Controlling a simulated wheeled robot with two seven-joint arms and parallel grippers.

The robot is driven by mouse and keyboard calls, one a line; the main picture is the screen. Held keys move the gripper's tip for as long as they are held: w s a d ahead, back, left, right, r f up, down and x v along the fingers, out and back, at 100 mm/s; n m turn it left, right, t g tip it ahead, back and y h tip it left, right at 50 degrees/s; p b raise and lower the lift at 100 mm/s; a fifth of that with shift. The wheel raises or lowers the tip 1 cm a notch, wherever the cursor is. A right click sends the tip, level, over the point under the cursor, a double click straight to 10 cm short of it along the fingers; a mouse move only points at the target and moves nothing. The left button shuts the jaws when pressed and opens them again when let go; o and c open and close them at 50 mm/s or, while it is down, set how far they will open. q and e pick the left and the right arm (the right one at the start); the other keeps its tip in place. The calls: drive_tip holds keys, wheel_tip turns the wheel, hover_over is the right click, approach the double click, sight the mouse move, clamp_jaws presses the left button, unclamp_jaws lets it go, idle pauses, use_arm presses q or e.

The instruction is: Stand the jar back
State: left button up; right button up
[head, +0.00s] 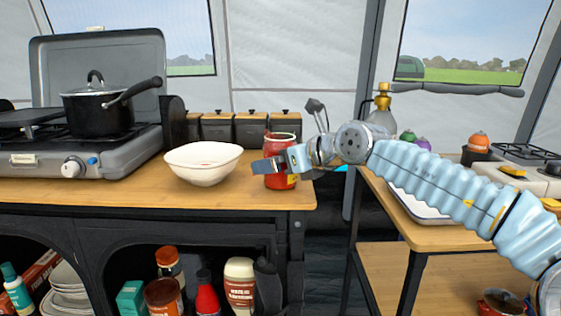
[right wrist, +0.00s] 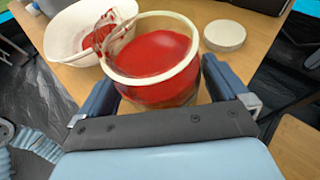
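The jar (head: 282,181) is glass with red contents, open at the top and close to upright near the counter's right end. It also shows in the right wrist view (right wrist: 155,55). My right gripper (head: 275,165) reaches in from the right with one finger across the jar's front. My left gripper is not in view.
A white bowl (head: 203,165) with red sauce inside stands close left of the jar. A round pale lid (right wrist: 224,36) lies on the wooden counter (head: 110,190). Canisters (head: 250,128) line the back. A gap separates the counter from the right table (head: 425,238).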

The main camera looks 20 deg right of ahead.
drive_tip(key=shift+r, duration=0.15)
drive_tip(key=shift+s+d, duration=0.1)
drive_tip(key=shift+s+d+b, duration=0.2)
drive_tip(key=shift+s+b, duration=0.05)
drive_tip(key=shift+b, duration=0.15)
drive_tip(key=b+v, duration=0.4)
drive_tip(key=v, duration=0.1)
drive_tip(key=shift+s+d+f, duration=0.1)
drive_tip(key=shift+f, duration=0.1)
drive_tip(key=b+v, duration=0.2)
drive_tip(key=v, duration=0.4)
drive_tip(key=shift+r, duration=0.35)
